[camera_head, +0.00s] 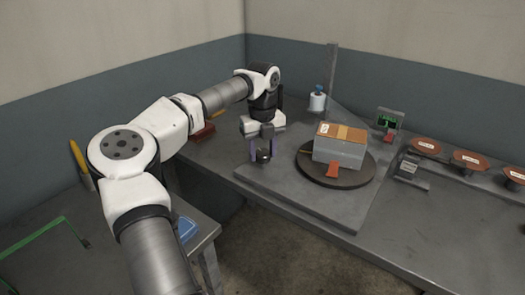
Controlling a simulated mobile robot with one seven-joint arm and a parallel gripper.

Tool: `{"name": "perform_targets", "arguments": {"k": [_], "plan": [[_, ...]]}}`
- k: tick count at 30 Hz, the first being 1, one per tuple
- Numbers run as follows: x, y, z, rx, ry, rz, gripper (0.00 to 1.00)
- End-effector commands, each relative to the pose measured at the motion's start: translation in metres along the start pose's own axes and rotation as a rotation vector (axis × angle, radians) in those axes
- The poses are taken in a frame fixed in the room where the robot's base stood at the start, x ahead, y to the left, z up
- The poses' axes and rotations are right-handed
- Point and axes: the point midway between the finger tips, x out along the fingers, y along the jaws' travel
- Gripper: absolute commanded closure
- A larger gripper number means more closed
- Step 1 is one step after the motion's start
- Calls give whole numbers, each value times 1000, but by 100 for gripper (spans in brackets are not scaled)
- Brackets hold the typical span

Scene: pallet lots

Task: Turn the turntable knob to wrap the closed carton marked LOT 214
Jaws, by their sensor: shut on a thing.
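The carton (340,152) stands on the round dark turntable (310,174). It has grey sides, a brown top with a tan strip, and a small white label whose text is too small to read. Its top looks closed. A red-orange piece (332,170) is at the carton's front, by the turntable rim. My gripper (263,154) points down left of the turntable, its purple fingers shut on the dark knob (263,156) on the grey base plate (300,200). The fingers partly hide the knob.
A post (331,70) with a white roll (317,102) stands behind the turntable. A small device with a green screen (386,122) stands at the back right. Several orange discs (426,146) line the right. A floor gap separates the near bench, with its blue item (187,228).

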Motion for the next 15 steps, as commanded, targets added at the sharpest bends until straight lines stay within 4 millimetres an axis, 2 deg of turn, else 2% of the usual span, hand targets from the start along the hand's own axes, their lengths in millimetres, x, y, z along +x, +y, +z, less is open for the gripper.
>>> {"name": "perform_targets", "arguments": {"k": [15], "plan": [[0, 0, 0, -70, 0, 0, 80]]}}
